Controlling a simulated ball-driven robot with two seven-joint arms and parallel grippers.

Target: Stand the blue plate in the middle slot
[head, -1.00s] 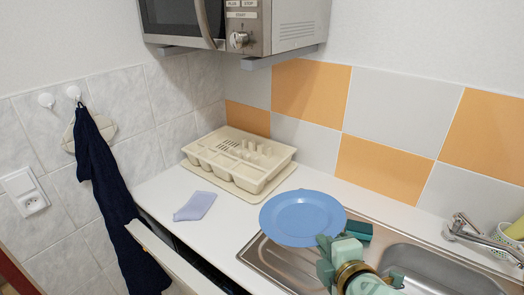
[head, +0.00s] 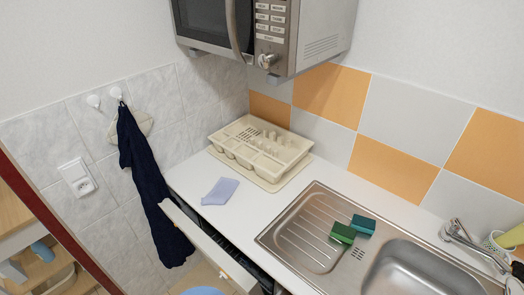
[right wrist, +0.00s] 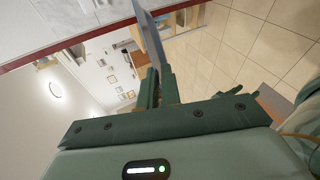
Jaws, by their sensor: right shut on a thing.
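The blue plate (right wrist: 150,36) shows nearly edge-on in the right wrist view, rising from between the fingers of my right gripper (right wrist: 158,76). The gripper is shut on it. In the head view only a small blue arc of the plate (head: 203,291) shows at the bottom edge, in front of the counter, and the right gripper is out of frame. The cream dish rack (head: 247,165) stands on the counter in the back corner, well away from the plate. Its slots are small and look free of plates. My left gripper is in neither view.
A lilac cloth (head: 220,191) lies in front of the rack. Two green sponges (head: 343,233) lie on the steel sink (head: 300,235). The microwave (head: 300,35) hangs above the rack. An open drawer (head: 208,245) juts from the counter. A dark towel (head: 150,180) hangs left.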

